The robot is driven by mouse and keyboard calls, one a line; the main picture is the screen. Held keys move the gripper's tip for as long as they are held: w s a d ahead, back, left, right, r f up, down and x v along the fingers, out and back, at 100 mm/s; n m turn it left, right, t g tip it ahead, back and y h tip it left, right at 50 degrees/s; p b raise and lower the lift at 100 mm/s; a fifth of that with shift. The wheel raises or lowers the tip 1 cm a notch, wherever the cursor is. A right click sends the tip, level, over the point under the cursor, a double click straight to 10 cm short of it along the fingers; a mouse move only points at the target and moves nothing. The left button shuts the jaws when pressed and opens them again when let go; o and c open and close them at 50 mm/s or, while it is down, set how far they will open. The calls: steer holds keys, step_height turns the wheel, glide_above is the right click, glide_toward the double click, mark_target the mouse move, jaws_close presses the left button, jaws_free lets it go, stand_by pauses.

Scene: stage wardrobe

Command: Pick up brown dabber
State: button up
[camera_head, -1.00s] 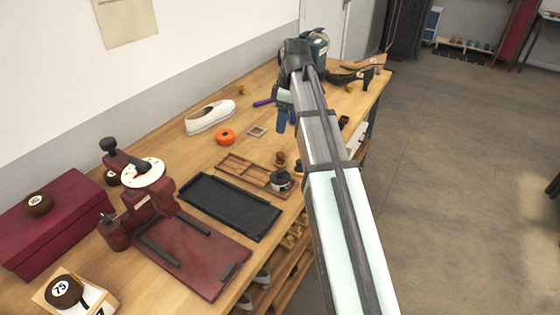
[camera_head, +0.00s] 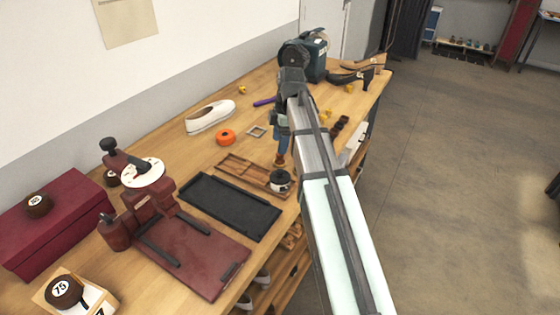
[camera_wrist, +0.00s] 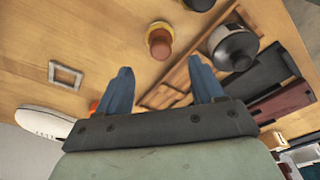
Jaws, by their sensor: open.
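A small brown knob-shaped piece, seemingly the brown dabber (camera_head: 281,161), stands on the wooden table just below my gripper (camera_head: 280,138). A second, darker brown piece (camera_wrist: 200,4) is cut off by the top edge there. I cannot tell for sure which of the two is the dabber. My gripper's blue fingers (camera_wrist: 162,78) are open and apart, with nothing between them. My arm hides part of the table in the head view.
A dark jar with a white band (camera_head: 280,182) stands close by at the end of a wooden compartment tray (camera_head: 232,161). A black tray (camera_head: 230,206), a square frame (camera_head: 256,131), an orange tin (camera_head: 225,137) and a white shoe (camera_head: 210,117) lie around.

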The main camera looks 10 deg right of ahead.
mark_target(280, 159)
steer(key=shift+s+f, duration=0.1)
steer(key=shift+f, duration=3.05)
steer(key=c, duration=1.1)
